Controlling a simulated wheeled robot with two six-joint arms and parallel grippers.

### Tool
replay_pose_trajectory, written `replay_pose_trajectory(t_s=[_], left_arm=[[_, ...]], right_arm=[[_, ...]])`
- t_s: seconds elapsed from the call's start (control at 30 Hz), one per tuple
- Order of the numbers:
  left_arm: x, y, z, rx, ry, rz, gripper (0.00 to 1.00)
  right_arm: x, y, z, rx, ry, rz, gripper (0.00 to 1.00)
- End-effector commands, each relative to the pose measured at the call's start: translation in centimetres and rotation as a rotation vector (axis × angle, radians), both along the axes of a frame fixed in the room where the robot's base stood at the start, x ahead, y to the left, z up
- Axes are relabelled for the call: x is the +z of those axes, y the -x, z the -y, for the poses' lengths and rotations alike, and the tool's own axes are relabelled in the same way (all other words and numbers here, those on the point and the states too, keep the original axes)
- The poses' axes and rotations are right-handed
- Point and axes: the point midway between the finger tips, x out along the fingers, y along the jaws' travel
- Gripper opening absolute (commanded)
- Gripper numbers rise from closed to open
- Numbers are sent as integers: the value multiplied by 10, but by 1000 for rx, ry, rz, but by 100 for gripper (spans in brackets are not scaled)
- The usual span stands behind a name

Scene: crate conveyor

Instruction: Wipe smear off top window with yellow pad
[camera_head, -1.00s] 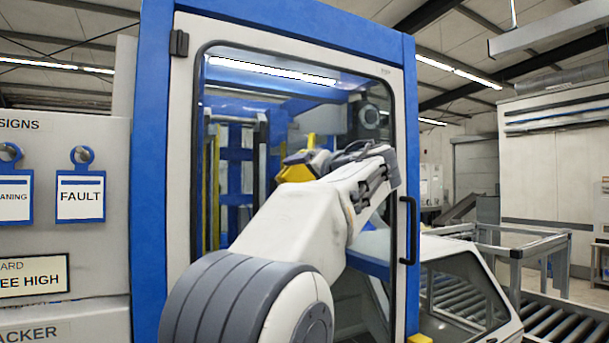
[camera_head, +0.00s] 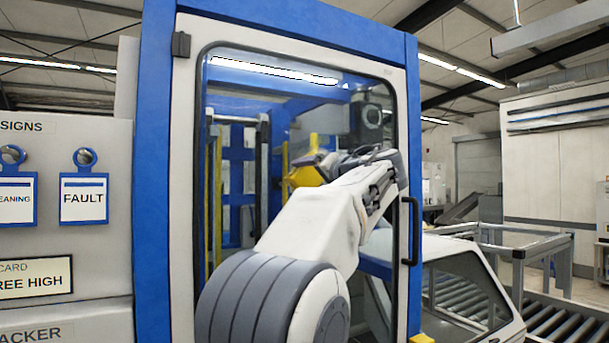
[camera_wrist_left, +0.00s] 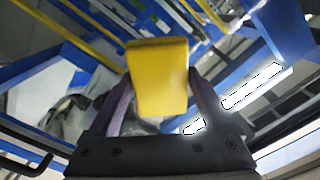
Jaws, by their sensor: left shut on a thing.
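The top window (camera_head: 240,100) is a tall glass pane in a pale door frame with a blue surround. My left gripper (camera_head: 322,166) is in front of it, shut on the yellow pad (camera_head: 304,177). In the left wrist view the yellow pad (camera_wrist_left: 160,80) sits between the two fingers of the left gripper (camera_wrist_left: 160,95). I cannot tell whether the pad touches the glass. I cannot make out the smear clearly; my arm covers the lower middle of the pane. My right gripper is in neither view.
A black door handle (camera_head: 412,230) stands out at the window's right edge. A lower slanted window (camera_head: 465,285) and a roller conveyor (camera_head: 555,318) are at the right. A grey panel with hanging signs (camera_head: 84,198) is at the left.

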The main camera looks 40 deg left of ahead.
Motion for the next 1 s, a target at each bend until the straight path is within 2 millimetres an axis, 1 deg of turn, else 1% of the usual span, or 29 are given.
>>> replay_pose_trajectory(t_s=[0.1,0.37,0.6,0.87,1.0], left_arm=[[1,-10,5,-1,1,0,40],[2,-22,9,-1,-1,-1,40],[2,-42,16,0,-1,-2,40],[1,-52,19,0,0,-1,40],[2,-62,24,-2,0,-1,40]], right_arm=[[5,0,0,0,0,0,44],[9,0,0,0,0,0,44],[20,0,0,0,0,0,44],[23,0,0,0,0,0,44],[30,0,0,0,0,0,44]])
